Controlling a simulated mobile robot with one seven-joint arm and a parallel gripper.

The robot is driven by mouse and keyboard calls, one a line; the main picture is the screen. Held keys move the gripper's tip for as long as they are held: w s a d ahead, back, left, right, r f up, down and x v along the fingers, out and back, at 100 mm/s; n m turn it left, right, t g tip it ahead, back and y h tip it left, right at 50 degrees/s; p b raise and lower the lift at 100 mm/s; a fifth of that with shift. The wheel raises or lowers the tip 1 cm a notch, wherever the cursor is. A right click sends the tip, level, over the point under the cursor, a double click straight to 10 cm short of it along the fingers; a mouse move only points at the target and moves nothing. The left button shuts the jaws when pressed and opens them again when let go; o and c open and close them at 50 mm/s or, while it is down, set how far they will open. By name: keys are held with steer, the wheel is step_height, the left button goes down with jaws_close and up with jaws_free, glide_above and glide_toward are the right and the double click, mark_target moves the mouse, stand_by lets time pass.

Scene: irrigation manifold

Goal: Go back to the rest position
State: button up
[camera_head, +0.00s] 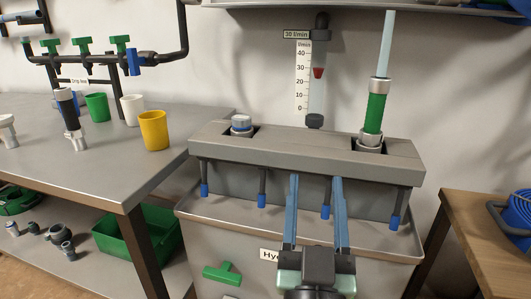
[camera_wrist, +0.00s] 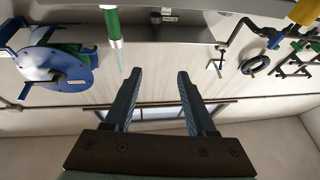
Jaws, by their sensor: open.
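My gripper (camera_head: 316,181) is open and empty in the head view. Its two blue fingers stand apart in front of the grey manifold bench (camera_head: 300,150), and nothing shows between them. In the wrist view my gripper (camera_wrist: 160,73) also has its fingers spread, with only wall and floor area behind them. A green sleeve with a pale tube (camera_head: 376,105) stands upright in the right socket of the manifold. The green and pale tube (camera_wrist: 114,28) also shows in the wrist view, apart from my fingers.
A flow gauge (camera_head: 318,75) hangs on the wall behind the manifold. A grey table (camera_head: 90,170) at left carries yellow (camera_head: 154,131), green and white cups. A green crate (camera_head: 140,235) is below it. A wooden table (camera_head: 480,240) with a blue item stands at right.

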steer(key=s+a+r+t+y+p, duration=0.1)
steer(key=s+a+r+t, duration=0.15)
steer(key=r, duration=0.65)
steer(key=s+a+r+n+t+y, duration=0.15)
steer(key=s+r, duration=0.25)
steer(key=r, duration=0.6)
steer(key=s+a+r+t+p, duration=0.1)
steer(key=s+a+r, duration=0.25)
steer(key=r, duration=0.55)
step_height(320, 180, up, 37)
steer(key=p, duration=3.8)
steer(key=shift+w+d+f, duration=0.15)
steer(key=shift+w+d, duration=0.1)
steer(key=shift+d, duration=0.15)
